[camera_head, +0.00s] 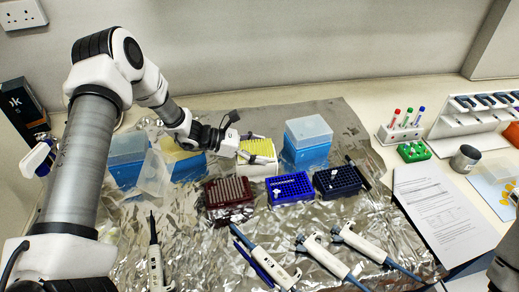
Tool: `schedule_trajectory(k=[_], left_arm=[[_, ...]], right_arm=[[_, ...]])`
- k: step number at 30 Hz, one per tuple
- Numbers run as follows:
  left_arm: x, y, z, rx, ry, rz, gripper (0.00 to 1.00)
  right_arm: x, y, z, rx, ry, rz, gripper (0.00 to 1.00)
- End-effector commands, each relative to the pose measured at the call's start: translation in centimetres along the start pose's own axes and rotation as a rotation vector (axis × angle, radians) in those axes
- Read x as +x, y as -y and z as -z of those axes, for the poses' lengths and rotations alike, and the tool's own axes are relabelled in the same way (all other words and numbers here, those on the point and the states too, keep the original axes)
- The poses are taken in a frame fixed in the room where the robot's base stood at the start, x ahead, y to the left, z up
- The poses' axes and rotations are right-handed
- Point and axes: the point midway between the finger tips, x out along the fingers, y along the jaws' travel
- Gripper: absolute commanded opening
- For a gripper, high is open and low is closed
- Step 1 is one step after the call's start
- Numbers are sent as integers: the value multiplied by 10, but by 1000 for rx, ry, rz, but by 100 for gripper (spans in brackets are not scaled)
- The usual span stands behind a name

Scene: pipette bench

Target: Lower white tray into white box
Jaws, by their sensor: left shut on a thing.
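A tray with yellow tips (262,147) is at the middle of the head view, over a white box (262,170). The tray's pale rim is small in the picture, and I cannot tell whether it is seated or slightly raised. My left gripper (246,156) reaches in from the left and is shut on the tray's left side. The fingers hide that side of the tray and part of the box. My right gripper is not in view.
Blue boxes with clear lids (307,153) stand right and left of the white box. A dark red rack (229,192), a blue rack (290,188) and a dark navy rack (338,181) sit in front. Several pipettes lie nearer on the foil (205,250).

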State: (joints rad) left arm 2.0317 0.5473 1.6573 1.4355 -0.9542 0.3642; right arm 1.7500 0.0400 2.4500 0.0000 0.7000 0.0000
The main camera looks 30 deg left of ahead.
Motion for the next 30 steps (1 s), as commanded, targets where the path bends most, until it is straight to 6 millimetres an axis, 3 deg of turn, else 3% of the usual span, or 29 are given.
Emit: schedule_trajectory(k=[2,3,4,17,20,30], left_arm=[[0,0,0,0,0,0,42],[0,0,0,0,0,0,90],[0,0,0,0,0,0,100],[-6,-1,-1,0,1,-1,100],[-22,-2,-1,-1,3,-5,100],[-104,-1,-2,1,7,-4,100]], right_arm=[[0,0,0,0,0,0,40],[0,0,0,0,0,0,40],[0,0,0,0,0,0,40],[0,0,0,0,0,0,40],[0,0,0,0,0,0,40],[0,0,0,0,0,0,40]])
